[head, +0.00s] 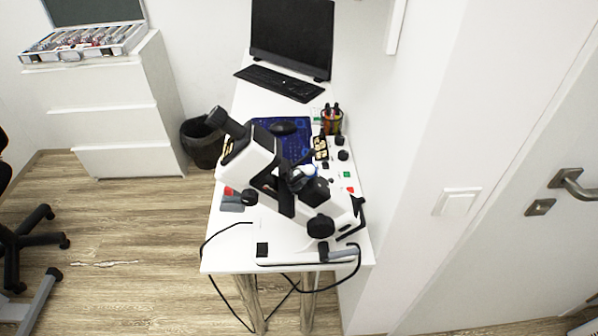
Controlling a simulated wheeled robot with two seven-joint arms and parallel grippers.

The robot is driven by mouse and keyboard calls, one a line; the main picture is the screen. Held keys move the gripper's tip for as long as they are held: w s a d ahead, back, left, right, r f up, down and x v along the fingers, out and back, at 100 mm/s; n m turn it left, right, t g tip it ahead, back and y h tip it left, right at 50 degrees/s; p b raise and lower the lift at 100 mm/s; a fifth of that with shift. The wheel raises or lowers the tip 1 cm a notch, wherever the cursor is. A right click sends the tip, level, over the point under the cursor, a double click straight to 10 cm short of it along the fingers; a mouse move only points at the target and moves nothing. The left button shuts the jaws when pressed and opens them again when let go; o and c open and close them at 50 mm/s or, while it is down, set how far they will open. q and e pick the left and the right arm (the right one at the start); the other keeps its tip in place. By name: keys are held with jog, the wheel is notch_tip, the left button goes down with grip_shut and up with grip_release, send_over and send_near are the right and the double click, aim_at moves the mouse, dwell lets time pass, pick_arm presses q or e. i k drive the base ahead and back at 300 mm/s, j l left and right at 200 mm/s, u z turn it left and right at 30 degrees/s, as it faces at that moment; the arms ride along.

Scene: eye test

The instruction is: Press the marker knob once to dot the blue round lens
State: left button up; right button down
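A white and black lensmeter-like instrument (252,158) stands tilted on the white desk, its eyepiece tube pointing up and left. Black knobs show on the instrument, a large one (320,226) at the lower front and another (250,197) on the left side. I cannot tell which one is the marker knob. Neither of my grippers is in view.
Drawers and a black bin (202,143) stand left; the wall is close right.

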aim_at(308, 169)
jog(key=j+z, duration=0.15)
jog(key=z, duration=0.45)
jog(key=i+j+z, duration=0.1)
jog(key=j+z, duration=0.25)
jog(key=j, duration=0.7)
jog(key=j+z, duration=0.3)
jog(key=j, duration=0.75)
jog(key=k+j, duration=0.1)
jog(key=j, duration=0.8)
